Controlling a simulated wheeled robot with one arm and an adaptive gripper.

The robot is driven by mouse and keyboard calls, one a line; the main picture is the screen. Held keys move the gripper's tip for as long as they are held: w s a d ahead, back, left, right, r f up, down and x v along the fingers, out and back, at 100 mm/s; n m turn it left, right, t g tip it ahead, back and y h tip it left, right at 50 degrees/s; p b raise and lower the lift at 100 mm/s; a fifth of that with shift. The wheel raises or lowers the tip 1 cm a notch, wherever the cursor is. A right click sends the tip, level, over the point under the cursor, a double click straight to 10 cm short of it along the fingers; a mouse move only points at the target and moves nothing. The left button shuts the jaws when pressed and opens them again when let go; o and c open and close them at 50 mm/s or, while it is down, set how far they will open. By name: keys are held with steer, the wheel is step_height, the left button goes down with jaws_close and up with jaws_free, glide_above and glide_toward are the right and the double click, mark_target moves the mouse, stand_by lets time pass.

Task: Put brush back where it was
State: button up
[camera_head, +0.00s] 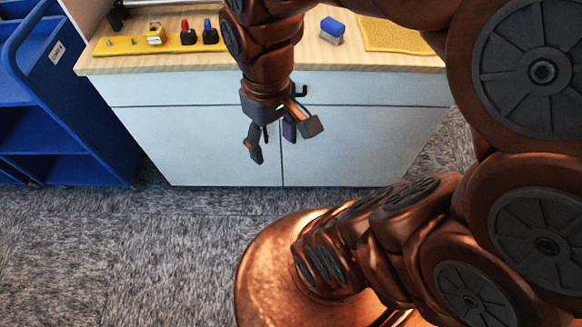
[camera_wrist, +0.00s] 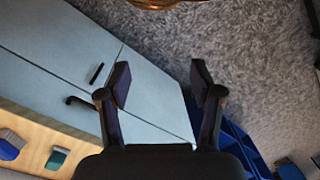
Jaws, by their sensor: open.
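No thing in view is clearly a brush. A small block with a blue top and grey lower part (camera_head: 332,29) sits on the wooden countertop (camera_head: 375,62), right of my arm; it may be the brush, but I cannot tell. My gripper (camera_head: 283,141) hangs in front of the white cabinet, below the countertop edge, with its fingers spread apart and nothing between them. In the wrist view, my gripper (camera_wrist: 162,86) shows the same empty gap. A blue thing (camera_wrist: 9,149) and a dark teal thing (camera_wrist: 57,158) lie on the countertop there.
A yellow strip (camera_head: 130,46) with red, blue and yellow-topped small items lies on the countertop at left. A yellow textured mat (camera_head: 395,37) lies at right. The white cabinet (camera_head: 190,140) has dark handles. A blue cart (camera_head: 70,110) stands at left. Grey carpet (camera_head: 60,250) in front is clear.

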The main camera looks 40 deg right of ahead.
steer(key=s+f+m, duration=0.1)
steer(key=s+f, duration=0.1)
steer(key=s, duration=0.4)
steer(key=shift+a+f+g+h, duration=0.25)
steer(key=shift+a+g+h, duration=0.05)
steer(key=shift+g, duration=0.1)
steer(key=shift+s, duration=0.1)
step_height(320, 180, up, 5)
steer(key=p, duration=0.4)
steer(key=shift+p, duration=0.4)
steer(key=shift+f, duration=0.15)
